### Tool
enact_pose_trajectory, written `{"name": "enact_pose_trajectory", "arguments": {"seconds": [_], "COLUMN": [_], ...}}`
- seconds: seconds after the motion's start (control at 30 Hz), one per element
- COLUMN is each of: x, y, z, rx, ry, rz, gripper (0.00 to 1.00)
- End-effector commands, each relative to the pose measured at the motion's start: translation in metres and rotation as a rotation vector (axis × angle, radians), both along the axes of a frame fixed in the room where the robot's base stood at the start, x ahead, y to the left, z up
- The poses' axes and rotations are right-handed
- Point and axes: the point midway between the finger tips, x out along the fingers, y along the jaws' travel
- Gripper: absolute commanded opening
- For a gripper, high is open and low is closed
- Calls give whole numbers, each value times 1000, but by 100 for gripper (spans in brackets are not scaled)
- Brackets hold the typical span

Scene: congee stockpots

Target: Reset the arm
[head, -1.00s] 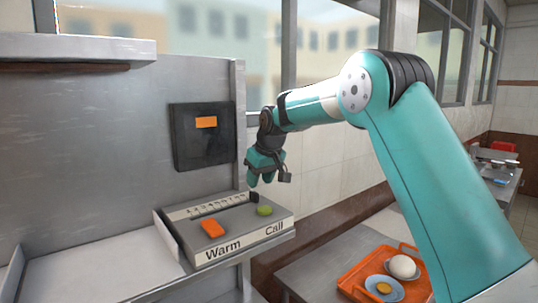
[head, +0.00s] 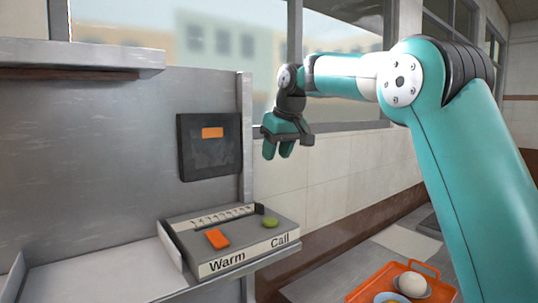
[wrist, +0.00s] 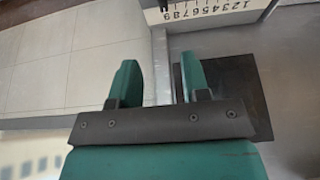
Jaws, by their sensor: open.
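My gripper (head: 279,150) is teal with a dark wrist. In the head view it hangs in the air, fingers down, above and behind the control box. In the wrist view my gripper (wrist: 158,82) shows two teal fingers spread apart with nothing between them. My arm reaches in from the right of the head view, its forearm roughly level in front of the window.
A grey control box (head: 250,243) marked "Warm" and "Call" sits on a metal shelf, with an orange switch (head: 217,239) and a green button (head: 270,222). A dark panel (head: 208,160) is on the metal wall. An orange tray (head: 362,291) with a bun (head: 411,284) is at lower right.

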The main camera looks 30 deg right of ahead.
Motion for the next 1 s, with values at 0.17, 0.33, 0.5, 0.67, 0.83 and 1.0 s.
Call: {"name": "enact_pose_trajectory", "arguments": {"seconds": [0.17, 0.33, 0.5, 0.67, 0.83, 1.0], "x": [0, -21, -92, -186, -287, -353], "y": [1, 25, 85, 134, 163, 171], "z": [-1, -14, -55, -107, -162, -197], "rx": [1, 14, 56, 108, 158, 190], "ry": [0, 20, 78, 144, 217, 265], "rz": [1, 47, 171, 296, 403, 461], "gripper": [43, 43, 43, 43, 43, 43]}}
